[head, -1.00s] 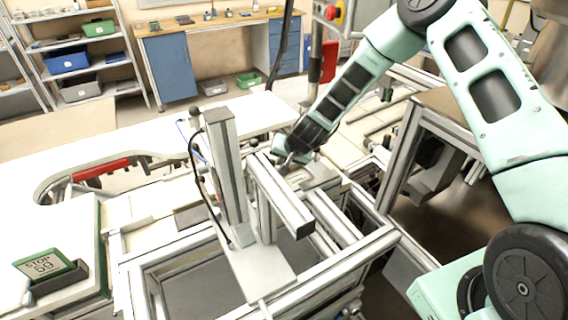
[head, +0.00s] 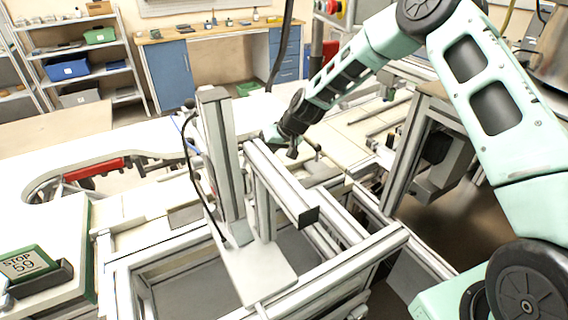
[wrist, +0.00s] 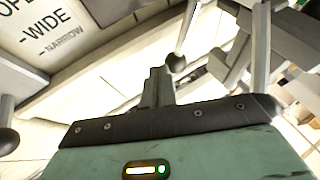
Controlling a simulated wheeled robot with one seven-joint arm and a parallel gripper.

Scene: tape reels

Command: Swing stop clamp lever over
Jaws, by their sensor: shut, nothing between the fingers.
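In the wrist view, my gripper (wrist: 158,86) is shut and empty, its narrow dark fingers together. A second dark ball knob (wrist: 8,140) is at the left edge. Which one is the stop clamp lever is not marked. In the head view, my gripper (head: 292,152) is low behind the aluminium post frame; its fingers are small and partly hidden. A small lever knob (head: 318,147) shows to its right.
A printed label (wrist: 50,30) reading "WIDE" and "NARROW" lies at upper left in the wrist view. The upright aluminium post (head: 218,150) and its crossbar (head: 280,185) stand in front of my gripper. A "STOP 59" sign (head: 25,262) is at lower left.

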